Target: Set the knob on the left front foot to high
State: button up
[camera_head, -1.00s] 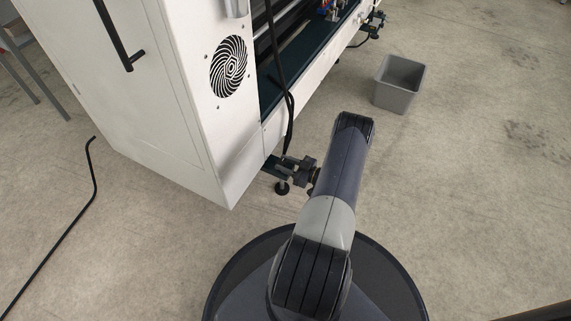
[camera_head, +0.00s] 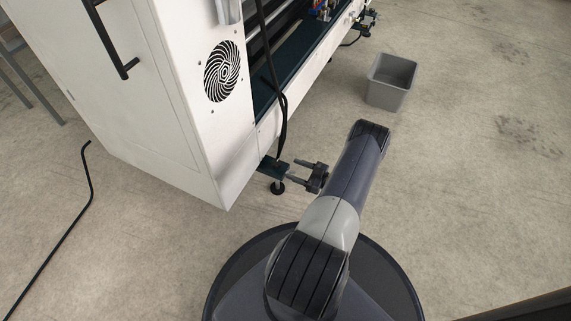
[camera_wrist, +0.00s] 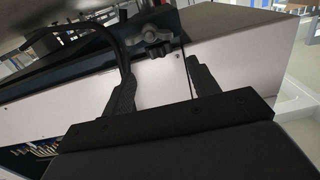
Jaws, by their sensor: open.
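The left front foot (camera_head: 278,187) is a dark round leveling foot under a dark bracket (camera_head: 270,168) at the white machine's lower corner. My gripper (camera_head: 294,174) is just right of the bracket, its two fingers pointing left toward it. In the wrist view my gripper (camera_wrist: 158,68) has its fingers apart with nothing held between them.
The white machine (camera_head: 185,130) fills the upper left, with a black cable (camera_head: 283,125) hanging near the bracket. A grey bin (camera_head: 391,82) stands on the floor at the upper right. A black bar (camera_head: 65,225) lies at the left. The floor at right is clear.

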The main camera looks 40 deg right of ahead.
aim_at(280, 164)
jog(key=v, duration=0.4)
jog(key=b+x, duration=0.2)
jog(key=x, duration=0.8)
jog(key=shift+w+a+f, duration=0.1)
jog(key=shift+w+a, duration=0.05)
jog(key=shift+w, duration=0.1)
jog(key=shift+w+h, duration=0.1)
jog(key=shift+h, duration=0.2)
